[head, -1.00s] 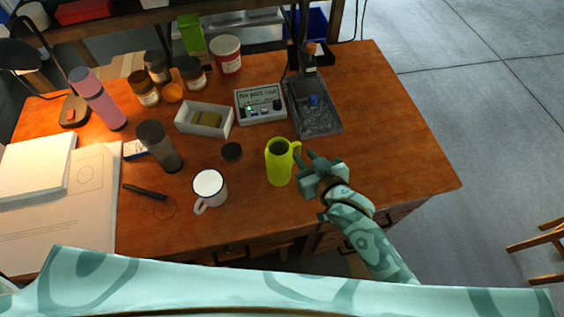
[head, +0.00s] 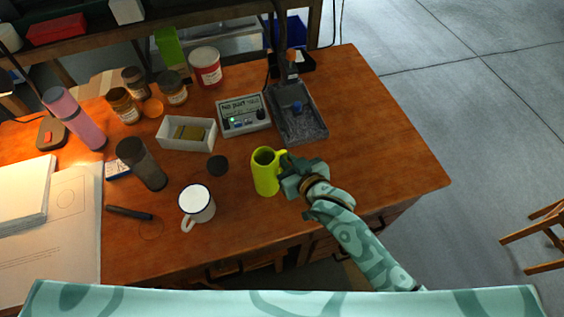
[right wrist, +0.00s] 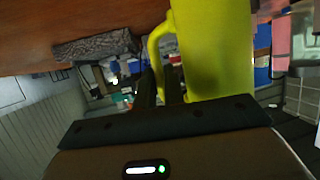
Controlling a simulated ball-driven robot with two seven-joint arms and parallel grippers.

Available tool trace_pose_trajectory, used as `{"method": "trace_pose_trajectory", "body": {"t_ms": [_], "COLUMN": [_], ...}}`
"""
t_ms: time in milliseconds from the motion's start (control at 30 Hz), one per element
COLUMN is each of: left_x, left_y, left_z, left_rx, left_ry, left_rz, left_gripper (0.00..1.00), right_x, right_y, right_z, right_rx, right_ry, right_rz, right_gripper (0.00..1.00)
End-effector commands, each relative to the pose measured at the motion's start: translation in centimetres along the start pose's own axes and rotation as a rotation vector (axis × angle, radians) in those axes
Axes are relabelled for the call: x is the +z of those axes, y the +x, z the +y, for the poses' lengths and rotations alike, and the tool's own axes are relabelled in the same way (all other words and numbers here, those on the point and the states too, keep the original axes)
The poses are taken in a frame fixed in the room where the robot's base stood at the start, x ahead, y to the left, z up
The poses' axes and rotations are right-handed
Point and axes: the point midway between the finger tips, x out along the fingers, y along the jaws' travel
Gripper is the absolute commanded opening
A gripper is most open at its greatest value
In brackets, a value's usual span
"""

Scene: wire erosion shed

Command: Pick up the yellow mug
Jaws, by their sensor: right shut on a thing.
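The yellow mug (head: 265,173) stands upright near the front middle of the wooden desk, its handle toward the right. My right gripper (head: 286,163) is at the handle side and shut on the handle. In the right wrist view the yellow mug (right wrist: 212,50) fills the upper right, with its handle (right wrist: 160,52) running down between the dark fingers (right wrist: 160,88). I cannot tell whether the mug's base is clear of the desk. My left gripper is not in view.
A white mug (head: 197,205) and a dark round lid (head: 218,165) stand to the left. Behind are a grey tray (head: 300,128), a meter box (head: 243,116) and a white box (head: 187,146). The desk's right side (head: 385,150) is clear.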

Motion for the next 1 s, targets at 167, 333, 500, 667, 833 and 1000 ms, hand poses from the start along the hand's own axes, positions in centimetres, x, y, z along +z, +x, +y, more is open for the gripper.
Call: {"method": "trace_pose_trajectory", "body": {"t_ms": [167, 333, 500, 667, 833, 1000], "left_x": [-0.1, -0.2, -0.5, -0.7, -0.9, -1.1], "left_y": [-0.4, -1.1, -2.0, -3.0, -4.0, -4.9], "left_z": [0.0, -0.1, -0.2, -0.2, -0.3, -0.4], "left_rx": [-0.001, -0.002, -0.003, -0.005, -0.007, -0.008], "left_ry": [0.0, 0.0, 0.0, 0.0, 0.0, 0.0], "left_rz": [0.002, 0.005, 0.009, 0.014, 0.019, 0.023], "left_gripper": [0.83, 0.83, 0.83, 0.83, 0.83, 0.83], "right_x": [-0.8, -2.0, -3.5, -4.6, -6.0, -7.1], "right_y": [-0.3, -0.8, -1.8, -3.6, -5.7, -7.8], "right_z": [0.0, 0.0, -0.3, -1.1, -2.0, -3.0], "right_rx": [0.0, 0.0, 0.0, 0.0, 0.0, -0.001], "right_ry": [0.002, 0.001, 0.003, 0.003, 0.003, 0.003], "right_rz": [0.005, 0.005, 0.004, 0.005, 0.005, 0.005], "right_gripper": [0.0, 0.0, 0.0, 0.0, 0.0, 0.0]}}
